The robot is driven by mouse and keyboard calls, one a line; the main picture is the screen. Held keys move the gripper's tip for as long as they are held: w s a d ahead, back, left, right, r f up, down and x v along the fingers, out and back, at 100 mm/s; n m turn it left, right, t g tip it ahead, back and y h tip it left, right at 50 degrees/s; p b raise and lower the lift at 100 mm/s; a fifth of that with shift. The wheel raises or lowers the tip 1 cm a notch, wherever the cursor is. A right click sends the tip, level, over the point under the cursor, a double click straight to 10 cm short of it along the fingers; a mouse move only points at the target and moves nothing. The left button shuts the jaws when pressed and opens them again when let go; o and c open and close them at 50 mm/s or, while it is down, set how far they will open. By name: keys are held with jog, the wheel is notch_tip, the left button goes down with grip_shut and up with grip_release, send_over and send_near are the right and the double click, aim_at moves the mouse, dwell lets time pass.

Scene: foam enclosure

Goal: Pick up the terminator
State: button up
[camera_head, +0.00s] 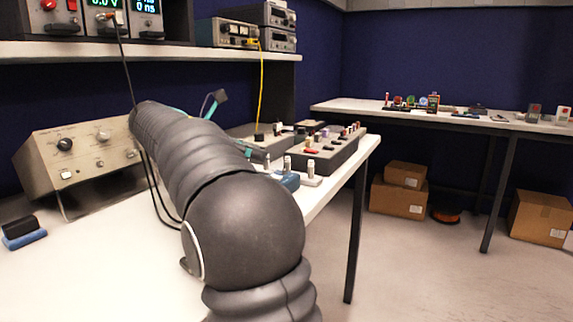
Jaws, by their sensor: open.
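I cannot pick out the terminator with certainty. Small knobs and connector-like parts crowd the right end of the near bench (90,262), and any of them could be it or hide it. My arm reaches forward over this bench and covers much of its middle. My gripper (240,126) shows only in part beyond the arm's far end, with dark and teal finger parts spread apart. It is open, and I see nothing held between the fingers. A small blue device with silver posts (288,178) stands just right of my arm, near the gripper's lower finger.
A beige instrument (85,160) stands on the bench at left, with a dark and blue block (22,232) before it. A sloped control box (328,152) sits near the right edge. A shelf (150,48) with instruments hangs above. Black and yellow cables hang down.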

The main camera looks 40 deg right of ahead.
jog(key=shift+x, duration=3.95)
jog(key=shift+w, duration=0.1)
grip_shut()
